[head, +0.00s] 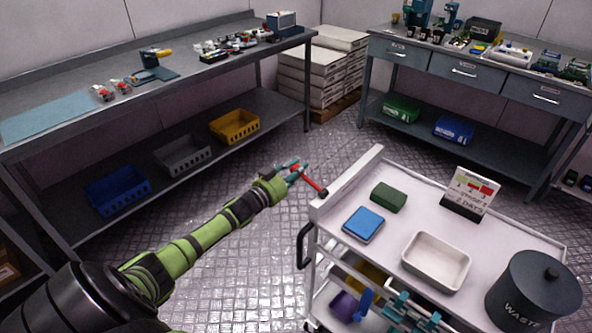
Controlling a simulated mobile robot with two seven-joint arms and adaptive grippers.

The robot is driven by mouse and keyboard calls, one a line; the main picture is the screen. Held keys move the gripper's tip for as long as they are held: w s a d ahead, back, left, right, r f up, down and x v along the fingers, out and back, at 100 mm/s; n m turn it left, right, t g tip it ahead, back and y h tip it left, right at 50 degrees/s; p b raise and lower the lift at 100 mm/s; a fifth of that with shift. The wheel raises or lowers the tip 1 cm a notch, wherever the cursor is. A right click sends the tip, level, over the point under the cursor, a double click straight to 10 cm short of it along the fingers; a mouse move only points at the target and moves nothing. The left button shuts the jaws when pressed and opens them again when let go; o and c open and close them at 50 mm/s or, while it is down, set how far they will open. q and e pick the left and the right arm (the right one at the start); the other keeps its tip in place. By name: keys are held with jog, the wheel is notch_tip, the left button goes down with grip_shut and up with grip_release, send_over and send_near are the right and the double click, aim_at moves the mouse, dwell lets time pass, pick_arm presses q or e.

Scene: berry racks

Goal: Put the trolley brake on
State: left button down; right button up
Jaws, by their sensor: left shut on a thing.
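The white trolley (345,190) stands at the lower right. A red lever (314,183) slants down and right from my left gripper to the trolley's far left corner; I take it as the brake lever. My left gripper (295,171), with teal fingers, reaches in from the lower left and is shut on the upper end of this lever. The fingers hide part of the lever, and its joint with the trolley is not clear. My right gripper does not show.
On the trolley top are a blue sponge (363,223), a green block (388,197), a white tray (408,259), a small sign (469,190) and a black waste bin (535,290). Benches stand at left (150,97) and back right (445,60).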

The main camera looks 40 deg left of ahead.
pick_arm(q)
jog(key=shift+s+f, duration=0.1)
jog(key=shift+f, duration=0.3)
jog(key=c, duration=1.1)
grip_release()
jog(key=shift+o, duration=1.2)
jog(key=shift+r, duration=0.15)
jog(key=s, duration=1.1)
jog(key=shift+s+a, duration=0.4)
jog(key=shift+a, duration=0.05)
